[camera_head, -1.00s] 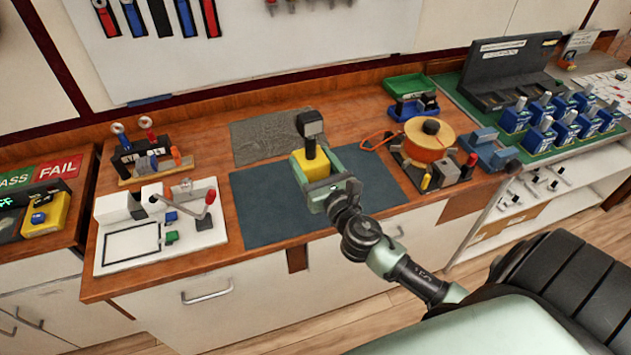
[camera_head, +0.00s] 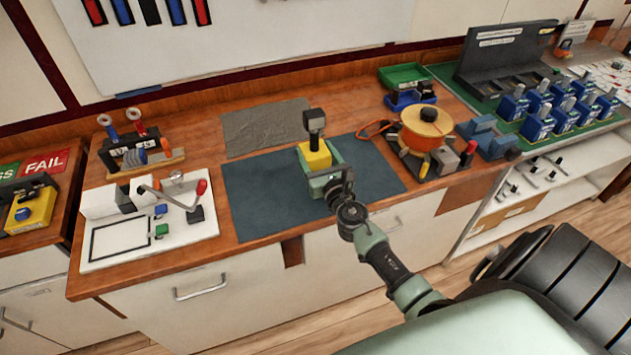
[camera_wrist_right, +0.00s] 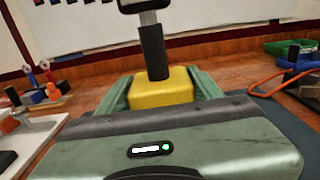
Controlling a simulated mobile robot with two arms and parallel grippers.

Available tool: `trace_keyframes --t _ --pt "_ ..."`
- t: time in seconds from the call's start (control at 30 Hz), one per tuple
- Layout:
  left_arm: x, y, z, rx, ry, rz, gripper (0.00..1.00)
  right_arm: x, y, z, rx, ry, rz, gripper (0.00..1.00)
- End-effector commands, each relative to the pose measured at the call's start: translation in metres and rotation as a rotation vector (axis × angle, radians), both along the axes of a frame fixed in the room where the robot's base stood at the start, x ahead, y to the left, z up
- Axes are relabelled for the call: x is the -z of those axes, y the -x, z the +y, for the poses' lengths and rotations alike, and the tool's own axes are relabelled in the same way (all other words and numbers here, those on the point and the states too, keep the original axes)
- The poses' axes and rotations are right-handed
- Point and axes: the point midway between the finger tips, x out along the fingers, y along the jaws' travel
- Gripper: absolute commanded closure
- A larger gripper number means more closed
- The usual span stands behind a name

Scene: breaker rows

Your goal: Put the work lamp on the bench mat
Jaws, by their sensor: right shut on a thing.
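The work lamp (camera_head: 316,155) has a yellow block base, a black stem and a dark head, and stands upright. My right gripper (camera_head: 318,168) is shut on its yellow base, one finger on each side. The lamp is over the dark blue-grey bench mat (camera_head: 260,205); whether its underside touches the mat is hidden by the gripper. In the right wrist view the lamp's yellow base (camera_wrist_right: 162,88) sits between the green fingers, with the stem rising above. My left gripper is not in view.
A white fixture board (camera_head: 150,220) with a red-knobbed lever stands left of the mat. An orange reel (camera_head: 427,122) and small blocks stand right of it. A grey textured sheet (camera_head: 265,127) lies behind. The mat's left part is clear.

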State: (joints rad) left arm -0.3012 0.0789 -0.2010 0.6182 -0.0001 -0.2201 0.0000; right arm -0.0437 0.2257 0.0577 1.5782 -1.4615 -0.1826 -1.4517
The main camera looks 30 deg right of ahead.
Motion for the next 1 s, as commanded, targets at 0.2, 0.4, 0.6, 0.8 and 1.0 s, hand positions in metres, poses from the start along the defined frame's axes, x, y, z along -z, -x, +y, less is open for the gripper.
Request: trace_keyframes --t 0.2,0.4,0.6,0.8,1.0 --pt "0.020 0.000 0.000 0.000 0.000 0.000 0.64 0.020 -0.001 0.000 0.000 0.001 -0.005 1.00" --pt "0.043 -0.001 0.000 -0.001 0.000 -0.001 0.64 0.048 -0.001 0.000 0.000 0.002 -0.004 1.00" --pt "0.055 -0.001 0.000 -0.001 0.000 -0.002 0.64 0.063 -0.001 0.000 0.000 0.001 -0.005 1.00" --pt "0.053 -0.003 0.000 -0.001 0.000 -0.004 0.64 0.061 -0.001 0.000 0.001 0.001 -0.006 1.00" --pt "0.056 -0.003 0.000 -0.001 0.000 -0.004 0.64 0.067 0.000 0.000 0.000 0.000 -0.002 0.29"
